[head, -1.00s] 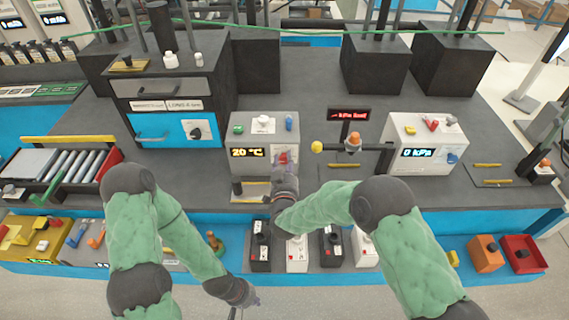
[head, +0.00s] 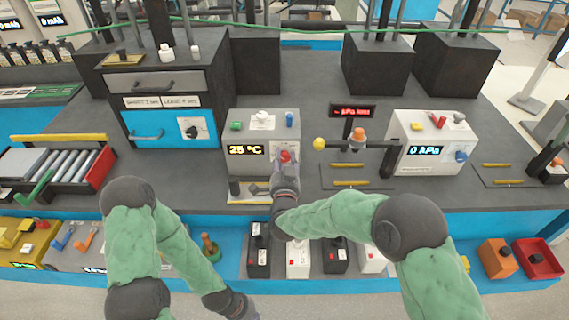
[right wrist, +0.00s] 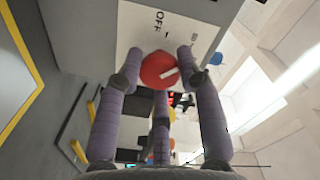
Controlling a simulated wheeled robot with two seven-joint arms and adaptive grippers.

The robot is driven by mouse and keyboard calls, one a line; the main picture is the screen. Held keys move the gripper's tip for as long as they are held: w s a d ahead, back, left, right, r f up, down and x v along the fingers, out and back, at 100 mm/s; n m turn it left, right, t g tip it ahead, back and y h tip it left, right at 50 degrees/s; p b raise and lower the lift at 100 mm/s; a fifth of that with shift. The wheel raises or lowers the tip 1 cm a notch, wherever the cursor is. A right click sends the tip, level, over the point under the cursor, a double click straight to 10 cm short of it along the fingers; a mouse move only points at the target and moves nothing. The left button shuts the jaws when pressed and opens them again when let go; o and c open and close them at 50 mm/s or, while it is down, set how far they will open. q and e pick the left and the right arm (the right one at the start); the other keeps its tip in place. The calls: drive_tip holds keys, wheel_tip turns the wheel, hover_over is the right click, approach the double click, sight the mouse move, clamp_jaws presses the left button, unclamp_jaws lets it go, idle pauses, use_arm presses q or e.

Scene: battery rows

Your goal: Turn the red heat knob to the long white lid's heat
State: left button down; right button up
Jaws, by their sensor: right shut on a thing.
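A dark cabinet with a blue drawer (head: 148,130) stands left of the box. A kPa box (head: 420,170) and a stand with a red display (head: 352,112) are to the right. Black and white batteries (head: 297,260) line the front edge.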

drive_tip(key=shift+w+d+r+m, duration=0.2)
drive_tip(key=shift+r+m, duration=0.1)
drive_tip(key=shift+r, duration=0.3)
drive_tip(key=o, duration=1.1)
drive_tip(key=shift+f, duration=0.25)
drive_tip(key=shift+s, duration=0.1)
drive_tip(key=shift+f, duration=0.1)
drive_tip(key=shift+s, duration=0.2)
drive_tip(key=s, duration=1.1)
drive_tip(key=shift+s, duration=0.3)
